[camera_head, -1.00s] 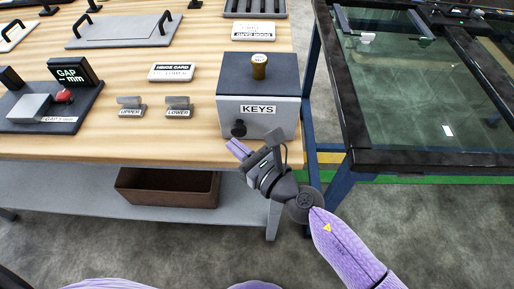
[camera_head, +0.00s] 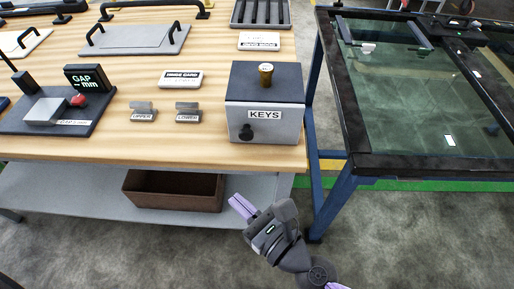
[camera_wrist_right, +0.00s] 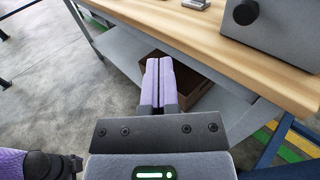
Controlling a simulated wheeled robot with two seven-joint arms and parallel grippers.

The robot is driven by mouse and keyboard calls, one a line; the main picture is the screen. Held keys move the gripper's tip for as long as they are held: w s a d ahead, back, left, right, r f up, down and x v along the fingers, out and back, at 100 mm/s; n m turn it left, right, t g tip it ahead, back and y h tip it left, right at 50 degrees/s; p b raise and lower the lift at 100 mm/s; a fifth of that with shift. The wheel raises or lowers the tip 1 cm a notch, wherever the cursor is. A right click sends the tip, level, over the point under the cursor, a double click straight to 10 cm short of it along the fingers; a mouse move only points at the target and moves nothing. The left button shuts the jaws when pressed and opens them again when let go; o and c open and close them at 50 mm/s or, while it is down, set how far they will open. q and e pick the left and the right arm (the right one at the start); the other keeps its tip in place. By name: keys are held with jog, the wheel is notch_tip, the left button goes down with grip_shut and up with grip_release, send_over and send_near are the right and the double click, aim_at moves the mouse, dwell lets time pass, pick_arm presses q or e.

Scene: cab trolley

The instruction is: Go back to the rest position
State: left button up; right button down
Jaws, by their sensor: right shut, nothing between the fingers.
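My right gripper (camera_head: 242,207) is below the front edge of the wooden bench (camera_head: 100,148), in front of the lower grey shelf. Its two lilac fingers are together and empty, as the right wrist view (camera_wrist_right: 158,85) also shows. The grey KEYS box (camera_head: 264,105) stands on the bench's right corner, above and apart from the gripper. It has a brass piece (camera_head: 265,75) on top and a black knob (camera_head: 246,132) on its front.
A brown bin (camera_head: 173,190) sits on the lower shelf (camera_head: 70,190). A dark-framed glass table (camera_head: 430,165) with blue legs stands at the right. The UPPER and LOWER blocks (camera_head: 188,112), a GAP gauge (camera_head: 90,78) and a tray (camera_head: 260,12) are on the bench. Open floor lies in front.

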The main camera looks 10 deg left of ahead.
jog(key=w+d+f+m+t+h, duration=0.1)
jog(key=d+f+m+h, duration=0.25)
jog(key=f+m, duration=0.35)
jog(key=w+d+f+m+h, duration=0.2)
jog(key=d+f+m+h, duration=0.1)
jog(key=d+f+m, duration=0.3)
jog(key=s+d+f+m+g+h, duration=0.3)
jog(key=s+d+f+m+h, duration=0.35)
jog(key=f+m, duration=0.7)
jog(key=s+d+f+m+g, duration=0.2)
jog(key=s+d+m, duration=0.2)
jog(key=s+m, duration=0.2)
jog(key=s+d+f+m+g+h, duration=0.1)
jog(key=s+d+f+m+g, duration=0.2)
jog(key=s+m, duration=0.3)
jog(key=s+d+f+m+g+h, duration=0.1)
jog(key=s+d+m, duration=0.4)
jog(key=s, duration=0.8)
notch_tip(320, 180, down, 2)
jog(key=shift+s+d+m+g, duration=0.2)
jog(key=shift+m+g, duration=0.45)
jog(key=shift+g, duration=0.25)
